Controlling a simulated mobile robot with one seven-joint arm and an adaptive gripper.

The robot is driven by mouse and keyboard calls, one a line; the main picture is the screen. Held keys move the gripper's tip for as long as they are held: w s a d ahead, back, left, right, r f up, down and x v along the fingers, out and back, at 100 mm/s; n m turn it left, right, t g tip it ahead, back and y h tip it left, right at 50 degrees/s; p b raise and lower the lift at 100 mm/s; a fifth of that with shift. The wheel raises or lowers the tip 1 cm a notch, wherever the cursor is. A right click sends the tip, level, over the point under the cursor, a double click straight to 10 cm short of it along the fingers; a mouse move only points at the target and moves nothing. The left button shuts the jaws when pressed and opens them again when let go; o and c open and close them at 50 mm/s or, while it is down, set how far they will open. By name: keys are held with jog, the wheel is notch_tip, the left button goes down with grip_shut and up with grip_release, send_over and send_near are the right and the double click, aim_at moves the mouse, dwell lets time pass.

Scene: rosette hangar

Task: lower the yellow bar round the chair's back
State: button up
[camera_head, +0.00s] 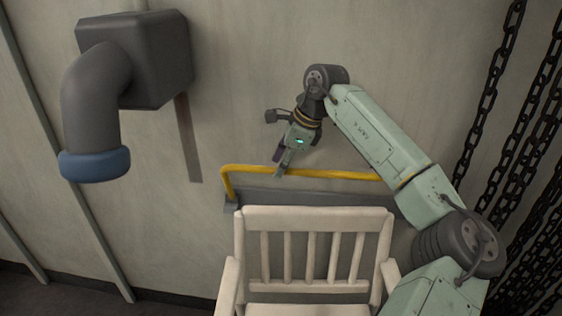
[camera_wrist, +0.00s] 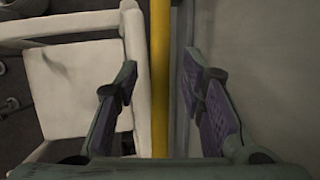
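The yellow bar (camera_head: 336,174) runs level above and behind the chair's back, with its left end bent down to a grey wall bracket. The white slatted chair (camera_head: 316,213) stands in front of it, at the lower middle of the head view. My gripper (camera_head: 281,172) reaches down to the bar left of its middle. In the wrist view my gripper (camera_wrist: 160,72) is open, with one finger on each side of the yellow bar (camera_wrist: 160,110) and gaps between. The chair (camera_wrist: 75,85) lies left of the bar there. My arm hides the bar's right end.
A grey wall duct with a blue-rimmed pipe (camera_head: 95,163) juts out at the upper left. Chains (camera_head: 490,95) hang at the right beyond my arm. The grey bracket (camera_head: 300,198) runs along the wall below the bar. The wall above the bar is bare.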

jog(key=shift+w+a+f, duration=0.1)
jog(key=shift+a+f, duration=0.05)
jog(key=shift+f, duration=0.15)
jog(key=shift+c, duration=0.3)
grip_shut()
dwell(0.5)
